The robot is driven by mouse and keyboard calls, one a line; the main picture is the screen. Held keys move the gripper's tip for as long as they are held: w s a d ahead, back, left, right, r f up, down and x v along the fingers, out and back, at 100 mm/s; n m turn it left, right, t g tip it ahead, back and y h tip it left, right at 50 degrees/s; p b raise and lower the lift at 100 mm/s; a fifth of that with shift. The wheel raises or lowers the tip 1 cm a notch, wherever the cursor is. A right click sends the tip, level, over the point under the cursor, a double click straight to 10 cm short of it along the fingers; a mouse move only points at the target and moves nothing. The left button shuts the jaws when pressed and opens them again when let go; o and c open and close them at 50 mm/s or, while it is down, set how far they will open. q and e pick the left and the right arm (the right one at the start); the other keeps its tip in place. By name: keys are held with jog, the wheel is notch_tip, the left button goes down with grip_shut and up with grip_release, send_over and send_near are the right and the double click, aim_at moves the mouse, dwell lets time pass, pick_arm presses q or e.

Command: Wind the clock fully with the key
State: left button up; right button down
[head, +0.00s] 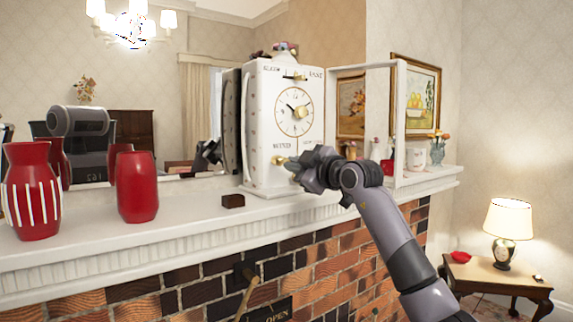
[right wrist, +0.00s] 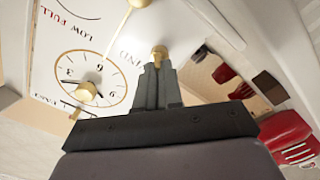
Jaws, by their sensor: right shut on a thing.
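The white clock (head: 262,180) stands upright on the mantel, its round dial (head: 294,111) facing me and a brass knob (head: 303,112) on the dial. The dial also shows in the right wrist view (right wrist: 70,88). My right gripper (head: 291,164) is at the lower front of the clock, shut on a small brass piece that looks like the key (right wrist: 158,50). Its brass end shows just past the fingertips, beside the "WIND" lettering. In the head view a brass end (head: 279,160) shows left of the fingertips. I cannot tell how deep it sits. My left gripper is not in view.
A white frame (head: 400,120) stands right of the clock. A small dark block (head: 233,201) lies on the mantel (head: 190,220) left of it. A mirror is behind; the bricks are below.

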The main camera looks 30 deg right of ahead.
jog(key=shift+a+f, duration=0.1)
jog(key=shift+f, duration=0.05)
jog(key=m, duration=0.4)
jog(key=shift+w+a+m, duration=0.1)
jog(key=shift+m, duration=0.2)
jog(key=m, duration=0.3)
jog(key=shift+a, duration=0.2)
jog(key=c, duration=1.2)
grip_release()
jog(key=shift+w, duration=0.15)
jog(key=shift+d, duration=0.15)
jog(key=o, duration=0.5)
jog(key=shift+c, duration=0.2)
